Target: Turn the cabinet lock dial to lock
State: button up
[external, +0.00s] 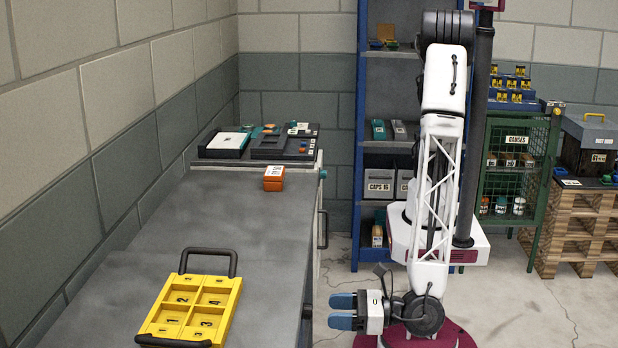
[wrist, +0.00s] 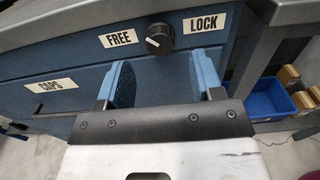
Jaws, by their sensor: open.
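The lock dial (wrist: 160,39) is a round black knob with a white pointer mark on the blue cabinet front (wrist: 60,75) in the wrist view. It sits between a FREE label (wrist: 122,38) on its left and a LOCK label (wrist: 204,22) on its right. The white mark lies on the dial's left side, toward FREE. My gripper (wrist: 162,75) is open, with its two blue fingers apart and pointing toward the dial. The dial appears beyond and between the fingertips; I cannot tell if they touch it. In the external view my gripper (external: 341,311) is low beside the bench, and the dial is hidden.
A CAPS label (wrist: 52,86) and a dark bar handle (wrist: 50,113) are on the cabinet's left. A blue bin (wrist: 268,101) stands at right. On the bench (external: 215,235) are a yellow tray (external: 228,312), an orange block (external: 274,178) and dark trays (external: 285,143).

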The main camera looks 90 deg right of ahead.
aim_at(307, 311)
jog(key=shift+w, duration=2.35)
jog(key=c, duration=0.9)
